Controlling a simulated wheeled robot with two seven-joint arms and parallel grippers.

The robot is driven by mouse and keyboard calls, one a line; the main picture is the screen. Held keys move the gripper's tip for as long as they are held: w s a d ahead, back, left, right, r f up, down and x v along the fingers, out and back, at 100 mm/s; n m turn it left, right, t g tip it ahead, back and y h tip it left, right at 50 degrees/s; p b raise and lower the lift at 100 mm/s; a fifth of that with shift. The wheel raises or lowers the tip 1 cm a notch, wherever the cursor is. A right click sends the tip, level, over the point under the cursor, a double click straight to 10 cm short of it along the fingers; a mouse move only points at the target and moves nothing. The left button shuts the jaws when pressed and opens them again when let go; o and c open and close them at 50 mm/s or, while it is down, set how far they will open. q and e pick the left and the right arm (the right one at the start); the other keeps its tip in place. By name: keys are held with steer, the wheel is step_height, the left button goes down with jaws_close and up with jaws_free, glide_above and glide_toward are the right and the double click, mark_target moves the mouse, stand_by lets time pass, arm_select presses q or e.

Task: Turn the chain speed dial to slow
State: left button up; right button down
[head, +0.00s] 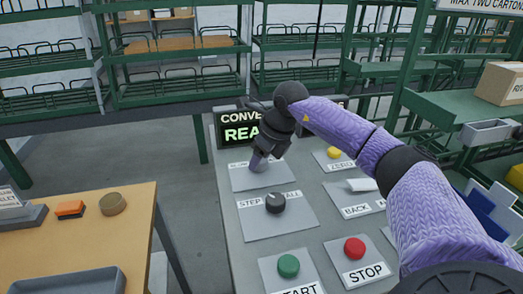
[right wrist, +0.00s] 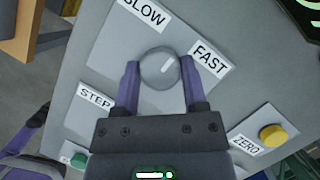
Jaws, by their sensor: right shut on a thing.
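The chain speed dial is a round grey knob (right wrist: 158,68) with a short white mark on its face. It sits on a grey plate between the SLOW label (right wrist: 143,12) and the FAST label (right wrist: 210,58). The mark sits right of the knob's centre and slants to the upper right in the right wrist view. My right gripper (right wrist: 158,84) is shut on the dial, one purple finger on each side. In the head view the dial (head: 258,166) is partly hidden under the right gripper (head: 262,155).
Nearby on the panel are the STEP dial (head: 275,203), the green START button (head: 288,265), the red STOP button (head: 354,248) and the yellow ZERO button (head: 333,152). A display (head: 243,130) stands behind. A wooden table (head: 75,238) is at the left.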

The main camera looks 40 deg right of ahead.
steer(key=n+y+p, duration=0.1)
steer(key=n, duration=0.1)
steer(key=shift+r+n, duration=0.15)
steer(key=shift+n, duration=0.65)
steer(key=shift+w+d+n+g+y, duration=0.1)
steer(key=shift+n+g+y, duration=0.25)
steer(key=shift+n, duration=0.45)
steer(key=shift+n+g+y, duration=0.25)
steer(key=shift+n+y, duration=0.1)
steer(key=shift+n, duration=0.65)
arm_select(q)
steer(key=shift+w+d+r, duration=0.2)
steer(key=shift+w+r, duration=0.05)
steer(key=shift+r, duration=0.2)
steer(key=shift+w+d+r, duration=0.2)
steer(key=shift+r, duration=0.2)
arm_select(e)
steer(key=shift+n, duration=0.3)
arm_select(q)
steer(key=shift+w, duration=0.2)
